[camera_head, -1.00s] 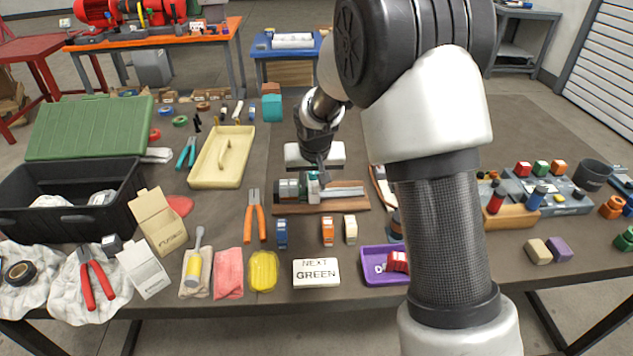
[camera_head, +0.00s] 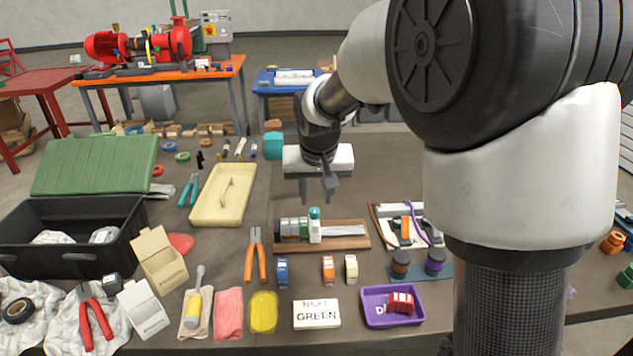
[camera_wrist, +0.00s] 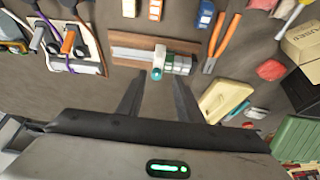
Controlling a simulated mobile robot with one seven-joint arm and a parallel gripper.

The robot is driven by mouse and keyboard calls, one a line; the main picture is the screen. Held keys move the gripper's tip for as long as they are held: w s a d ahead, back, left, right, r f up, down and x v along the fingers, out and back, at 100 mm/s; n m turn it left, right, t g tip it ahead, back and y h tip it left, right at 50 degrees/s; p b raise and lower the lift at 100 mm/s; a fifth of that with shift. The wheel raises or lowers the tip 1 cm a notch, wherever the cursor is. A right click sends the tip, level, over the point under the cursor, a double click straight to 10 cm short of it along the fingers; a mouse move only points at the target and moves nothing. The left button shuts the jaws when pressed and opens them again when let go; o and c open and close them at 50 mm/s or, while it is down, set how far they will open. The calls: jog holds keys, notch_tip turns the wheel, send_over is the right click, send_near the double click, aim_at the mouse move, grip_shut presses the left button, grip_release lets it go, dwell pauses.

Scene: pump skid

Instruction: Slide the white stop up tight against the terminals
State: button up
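The white stop (camera_head: 315,232) has a teal-green top and stands upright on a metal rail (camera_head: 345,230) fixed to a brown wooden board (camera_head: 350,244). The terminals (camera_head: 291,229), a row of grey and green blocks, sit on the rail just left of the stop. In the wrist view the stop (camera_wrist: 157,67) is beside the terminals (camera_wrist: 180,64); they look very close, but I cannot tell whether they touch. My gripper (camera_head: 317,192) is open and empty, raised above and behind the rail. Its two fingers (camera_wrist: 157,92) show apart in the wrist view, clear of the stop.
Orange pliers (camera_head: 256,257) lie left of the board. Blue, orange and cream blocks (camera_head: 328,269) stand in front of it. A purple tray (camera_head: 376,320) with a red block, a "NOT GREEN" sign (camera_head: 317,314) and a board with cables (camera_head: 410,226) are nearby.

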jog(key=shift+v, duration=1.95)
jog(key=s+d+r, duration=0.3)
jog(key=s, duration=0.3)
jog(key=s+d+r, duration=0.3)
jog(key=s+r, duration=0.1)
jog(key=s, duration=0.3)
jog(key=s+d+f+t, duration=0.1)
jog(key=s+d, duration=0.3)
jog(key=s, duration=0.9)
notch_tip(320, 180, up, 12)
jog(key=p, duration=1.3)
jog(key=shift+s+a+r, duration=0.15)
jog(key=shift+s, duration=0.15)
jog(key=shift+s+a, duration=0.1)
